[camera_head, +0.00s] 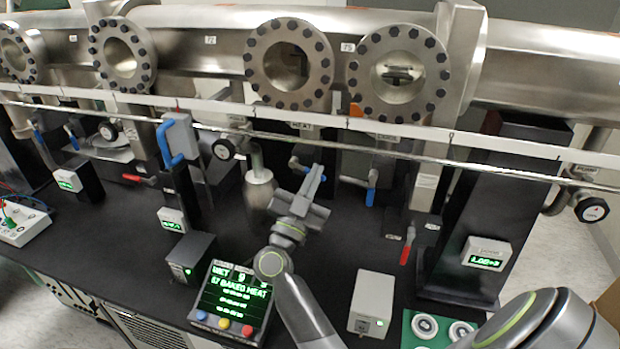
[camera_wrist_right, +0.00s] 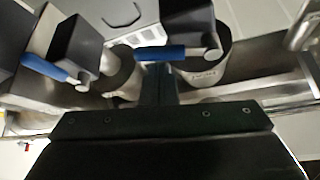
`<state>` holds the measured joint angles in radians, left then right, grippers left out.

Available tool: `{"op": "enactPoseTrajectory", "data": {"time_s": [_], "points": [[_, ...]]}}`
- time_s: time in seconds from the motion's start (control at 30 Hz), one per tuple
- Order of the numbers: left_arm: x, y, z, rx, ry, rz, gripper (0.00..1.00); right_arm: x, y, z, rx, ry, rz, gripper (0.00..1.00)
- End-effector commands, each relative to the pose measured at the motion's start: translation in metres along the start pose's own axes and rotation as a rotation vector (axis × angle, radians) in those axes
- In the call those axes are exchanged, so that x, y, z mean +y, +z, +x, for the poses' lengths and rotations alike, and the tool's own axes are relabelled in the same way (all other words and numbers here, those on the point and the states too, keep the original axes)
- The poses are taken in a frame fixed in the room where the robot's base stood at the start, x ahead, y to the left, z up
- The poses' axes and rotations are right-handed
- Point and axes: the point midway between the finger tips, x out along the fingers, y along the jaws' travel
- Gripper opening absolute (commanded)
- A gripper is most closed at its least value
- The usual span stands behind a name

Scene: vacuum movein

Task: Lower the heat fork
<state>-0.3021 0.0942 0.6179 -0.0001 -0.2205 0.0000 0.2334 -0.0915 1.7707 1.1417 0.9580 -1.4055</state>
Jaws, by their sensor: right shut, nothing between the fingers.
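My right gripper (camera_head: 316,176) is raised over the black bench in the head view, below a HEAT label (camera_head: 300,126) on the rail. Its fingers are shut and hold nothing. A grey lever (camera_head: 298,163) with a blue end lies right at the fingertips, partly hidden by them. In the right wrist view, the shut fingers (camera_wrist_right: 158,85) point at a blue handle (camera_wrist_right: 165,52) just beyond them; I cannot tell if they touch. No part is clearly marked as the heat fork; the lever under the label is the nearest match. My left gripper is not in view.
Another blue-handled lever (camera_head: 372,190) hangs to the right. A steel cylinder (camera_head: 259,190) stands close left of my gripper. A thin rail (camera_head: 400,150) crosses above. A display box (camera_head: 235,300) and grey box (camera_head: 371,303) stand in front. A second blue handle (camera_wrist_right: 45,66) shows in the wrist view.

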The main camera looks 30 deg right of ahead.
Motion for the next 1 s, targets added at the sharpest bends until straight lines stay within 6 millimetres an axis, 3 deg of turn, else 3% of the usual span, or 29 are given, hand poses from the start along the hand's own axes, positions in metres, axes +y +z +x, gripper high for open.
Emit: {"op": "enactPoseTrajectory", "data": {"time_s": [0.33, 1.0], "points": [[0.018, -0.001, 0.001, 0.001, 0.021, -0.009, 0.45, 0.001, 0.001, 0.0, 0.0, 0.001, 0.0, 0.0], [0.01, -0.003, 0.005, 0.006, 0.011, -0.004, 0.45, 0.008, 0.011, 0.002, 0.0, 0.086, 0.144, 0.0]]}}
